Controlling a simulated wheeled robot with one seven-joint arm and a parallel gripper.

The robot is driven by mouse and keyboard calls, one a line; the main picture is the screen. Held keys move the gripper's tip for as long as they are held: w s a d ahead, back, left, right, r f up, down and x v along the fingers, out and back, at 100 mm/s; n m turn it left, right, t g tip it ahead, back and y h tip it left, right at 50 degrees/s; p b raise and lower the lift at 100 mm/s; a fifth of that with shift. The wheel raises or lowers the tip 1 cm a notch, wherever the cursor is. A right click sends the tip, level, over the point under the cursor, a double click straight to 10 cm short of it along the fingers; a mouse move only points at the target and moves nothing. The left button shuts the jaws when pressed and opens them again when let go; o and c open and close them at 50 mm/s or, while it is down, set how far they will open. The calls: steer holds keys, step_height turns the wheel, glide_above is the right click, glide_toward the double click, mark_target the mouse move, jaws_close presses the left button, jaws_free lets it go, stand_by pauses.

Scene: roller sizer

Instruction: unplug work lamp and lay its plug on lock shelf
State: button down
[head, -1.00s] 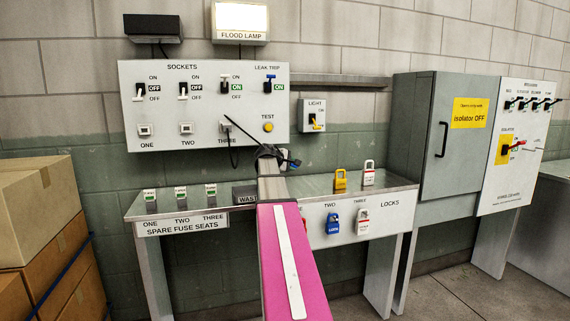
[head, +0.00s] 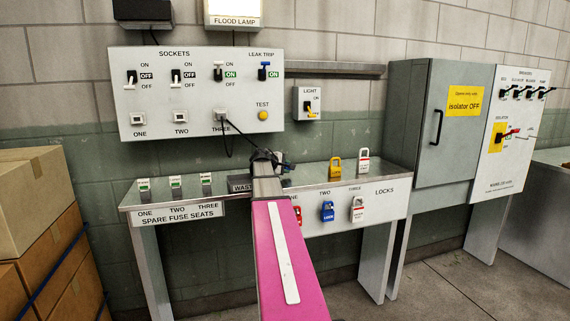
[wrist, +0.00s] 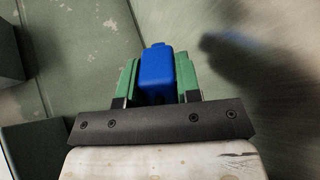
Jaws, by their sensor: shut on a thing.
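My gripper (head: 277,160) is low over the metal lock shelf (head: 306,177), left of the yellow padlock. In the wrist view its green fingers (wrist: 157,78) are shut on a blue block, which looks like the plug (wrist: 156,72). The shelf's grey top fills the right of that view, with a blurred blue reflection or shadow on it. I cannot tell whether the plug touches the shelf. A black cable (head: 228,145) hangs from around socket three (head: 221,115) toward my gripper. Sockets one (head: 137,118) and two (head: 180,117) show no cable. My arm hides part of the shelf.
A yellow padlock (head: 335,169) and a white one (head: 363,161) stand on the shelf. A blue padlock (head: 327,212) and others hang on its front. Fuse seats (head: 175,183) are to the left. A grey cabinet (head: 425,130) stands right; boxes (head: 35,210) stand left.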

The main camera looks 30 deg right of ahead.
steer(key=shift+f, duration=0.1)
steer(key=c, duration=0.7)
jaws_free()
steer(key=shift+c, duration=0.2)
steer(key=v, duration=1.1)
